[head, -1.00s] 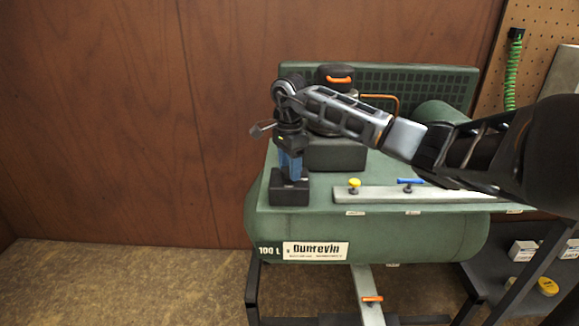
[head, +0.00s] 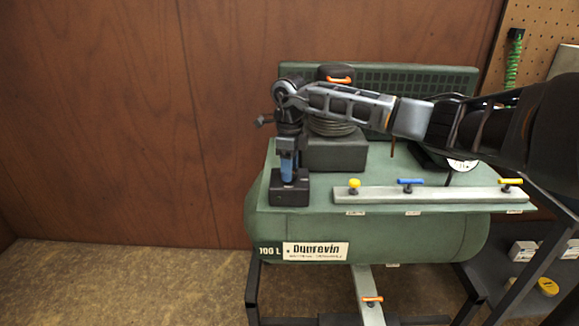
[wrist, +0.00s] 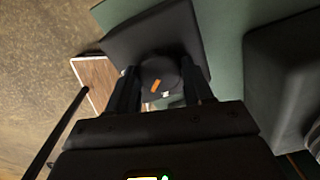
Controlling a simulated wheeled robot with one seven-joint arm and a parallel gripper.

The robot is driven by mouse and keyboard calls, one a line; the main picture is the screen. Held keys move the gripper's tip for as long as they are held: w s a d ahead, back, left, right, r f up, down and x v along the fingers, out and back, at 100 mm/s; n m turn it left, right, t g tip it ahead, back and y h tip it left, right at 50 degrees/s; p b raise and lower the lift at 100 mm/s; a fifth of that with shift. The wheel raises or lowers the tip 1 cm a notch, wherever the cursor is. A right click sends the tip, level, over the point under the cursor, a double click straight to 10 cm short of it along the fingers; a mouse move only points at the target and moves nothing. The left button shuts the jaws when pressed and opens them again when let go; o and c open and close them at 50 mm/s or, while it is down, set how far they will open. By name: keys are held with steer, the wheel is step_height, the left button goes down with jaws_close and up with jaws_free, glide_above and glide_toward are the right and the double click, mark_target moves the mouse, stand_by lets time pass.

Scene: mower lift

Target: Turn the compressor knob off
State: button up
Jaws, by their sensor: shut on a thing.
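The compressor (head: 400,233) is a green tank with a "Dunrevin" label on its front. A black box (head: 290,194) sits at the left end of its top. My gripper (head: 288,170) points straight down over this box. In the wrist view the knob (wrist: 160,69) is round and dark, with an orange mark on it and a small white mark beside that. My gripper's fingers (wrist: 160,82) stand on either side of the knob and are shut on it. In the head view the knob is hidden by the fingers and box.
A pale rail (head: 450,198) on the tank's front top carries a yellow knob (head: 354,185), a blue handle (head: 410,182) and an orange-yellow handle (head: 510,182). A dark block (head: 335,153) stands right of my gripper. The left side is open floor and wood wall.

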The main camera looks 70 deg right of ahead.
steer(key=m, duration=0.4)
steer(key=shift+m+p, duration=0.65)
steer(key=shift+m, duration=1.55)
steer(key=o, duration=1)
steer(key=shift+r+b, duration=0.45)
steer(key=shift+r, duration=3.45)
